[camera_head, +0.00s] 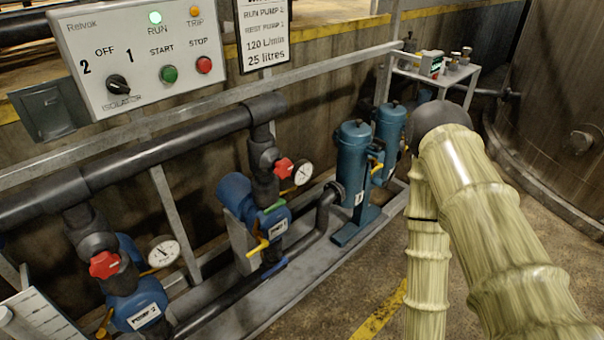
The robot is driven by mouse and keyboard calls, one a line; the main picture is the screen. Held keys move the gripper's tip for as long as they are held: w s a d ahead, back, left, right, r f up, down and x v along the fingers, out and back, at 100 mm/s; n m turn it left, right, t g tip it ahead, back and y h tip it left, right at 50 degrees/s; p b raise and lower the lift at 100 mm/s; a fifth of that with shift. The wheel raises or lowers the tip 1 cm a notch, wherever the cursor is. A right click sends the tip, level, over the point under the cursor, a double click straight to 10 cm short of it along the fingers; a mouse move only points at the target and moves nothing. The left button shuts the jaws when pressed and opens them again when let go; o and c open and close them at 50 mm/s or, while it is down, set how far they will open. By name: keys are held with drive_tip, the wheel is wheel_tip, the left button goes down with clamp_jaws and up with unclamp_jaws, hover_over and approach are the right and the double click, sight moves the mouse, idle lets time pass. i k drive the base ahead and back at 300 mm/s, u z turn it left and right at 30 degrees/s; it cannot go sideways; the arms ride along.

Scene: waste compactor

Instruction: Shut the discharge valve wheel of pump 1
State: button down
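The pump labelled 1 (275,224) is a blue pump in the middle of the skid. The red valve wheel (284,168) sits on the dark vertical pipe above it, beside a round gauge (303,174). I cannot tell from here whether that valve is open or shut. A yellow lever (258,248) is low on pump 1's near side. The pump labelled 2 (140,306) is at the lower left with its own red wheel (104,264). My sleeved arm fills the right side, well apart from pump 1's wheel. My gripper is out of view.
A grey rail (200,106) crosses above the pumps. Two blue canisters (354,150) stand right of pump 1. A large tank (556,120) is at far right. Floor in front is open.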

sight(283, 168)
drive_tip(key=u, duration=0.95)
drive_tip(key=k, duration=0.45)
drive_tip(key=z, duration=0.2)
